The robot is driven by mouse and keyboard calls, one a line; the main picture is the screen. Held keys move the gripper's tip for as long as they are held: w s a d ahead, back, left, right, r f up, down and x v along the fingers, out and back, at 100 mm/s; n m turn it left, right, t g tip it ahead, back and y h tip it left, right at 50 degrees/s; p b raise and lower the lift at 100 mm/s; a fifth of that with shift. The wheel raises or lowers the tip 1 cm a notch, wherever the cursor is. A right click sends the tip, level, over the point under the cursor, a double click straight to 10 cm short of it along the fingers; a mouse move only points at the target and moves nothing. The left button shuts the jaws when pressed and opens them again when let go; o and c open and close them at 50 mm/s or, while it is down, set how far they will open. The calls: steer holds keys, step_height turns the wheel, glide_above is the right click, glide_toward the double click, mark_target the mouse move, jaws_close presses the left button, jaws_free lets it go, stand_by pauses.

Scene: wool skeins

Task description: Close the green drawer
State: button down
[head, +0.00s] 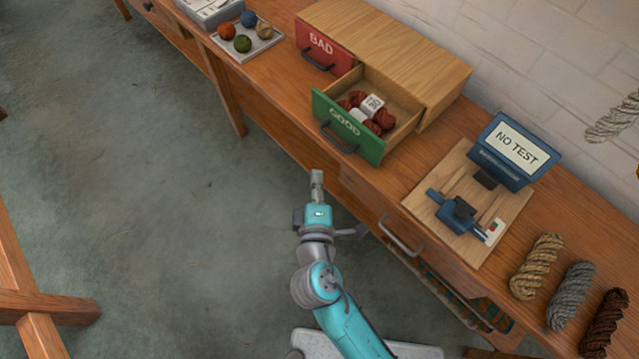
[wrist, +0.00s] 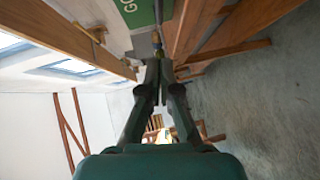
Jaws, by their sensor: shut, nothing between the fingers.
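The green drawer (head: 345,128), marked GOOD, stands pulled out of the wooden cabinet (head: 400,52) in the head view. Dark red skeins (head: 376,117) with white labels lie inside it. A dark handle (head: 338,140) is on its front. My gripper (head: 316,178) is shut and empty, in front of the bench edge and a little below the green front in the picture, apart from it. In the wrist view, my shut fingertips (wrist: 157,62) point toward a part of the green front (wrist: 138,12), which shows at the top edge.
The red drawer (head: 323,47), marked BAD, is shut beside the green one. A testing device (head: 505,152) reading NO TEST stands to the right on a board. Several skeins (head: 570,290) lie at the bench's right end. A tray of wool balls (head: 246,42) is at the left. The floor in front is clear.

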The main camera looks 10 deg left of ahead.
glide_toward(329, 139)
steer(key=w+a, duration=0.3)
steer(key=w+d, duration=0.1)
steer(key=w+d+f, duration=0.1)
steer(key=w, duration=0.1)
steer(key=shift+d+f, duration=0.1)
